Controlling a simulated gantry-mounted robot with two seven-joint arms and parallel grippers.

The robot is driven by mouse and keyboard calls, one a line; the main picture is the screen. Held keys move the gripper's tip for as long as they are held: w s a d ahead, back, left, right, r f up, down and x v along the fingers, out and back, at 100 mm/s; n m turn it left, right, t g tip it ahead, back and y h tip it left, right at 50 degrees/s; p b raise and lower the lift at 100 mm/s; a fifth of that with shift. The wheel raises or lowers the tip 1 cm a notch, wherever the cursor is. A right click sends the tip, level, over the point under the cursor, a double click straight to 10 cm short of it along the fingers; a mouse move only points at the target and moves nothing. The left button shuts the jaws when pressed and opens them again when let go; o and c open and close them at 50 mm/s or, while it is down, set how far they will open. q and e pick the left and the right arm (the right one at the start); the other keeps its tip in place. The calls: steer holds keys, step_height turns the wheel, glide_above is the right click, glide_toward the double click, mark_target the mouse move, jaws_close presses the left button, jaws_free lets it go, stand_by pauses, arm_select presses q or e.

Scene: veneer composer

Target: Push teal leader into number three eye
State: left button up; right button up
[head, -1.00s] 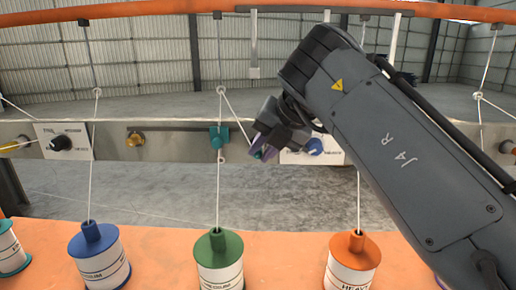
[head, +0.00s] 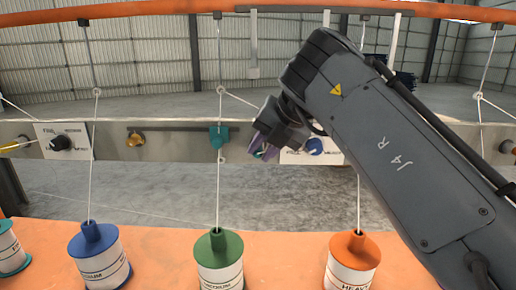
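My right gripper (head: 264,148) is in front of the metal rail, its purple fingers pointing down and left. A small teal piece, apparently the teal leader (head: 262,153), shows between the fingertips, mostly hidden by them. A white thread slants from a ring (head: 221,90) down to this gripper. Just left of the fingertips, apart from them, a teal fitting (head: 219,138) sits on the rail. I cannot read a number on any eye, so I cannot tell which is number three. My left gripper is out of view.
A blue spool (head: 100,262), a green spool (head: 219,262) and an orange spool (head: 352,264) stand on the orange surface with threads rising. The rail (head: 185,145) carries a brass fitting (head: 135,138), a black knob (head: 61,144) and a blue knob (head: 315,146). An orange bar crosses above.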

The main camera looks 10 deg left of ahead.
steer(key=o, duration=0.4)
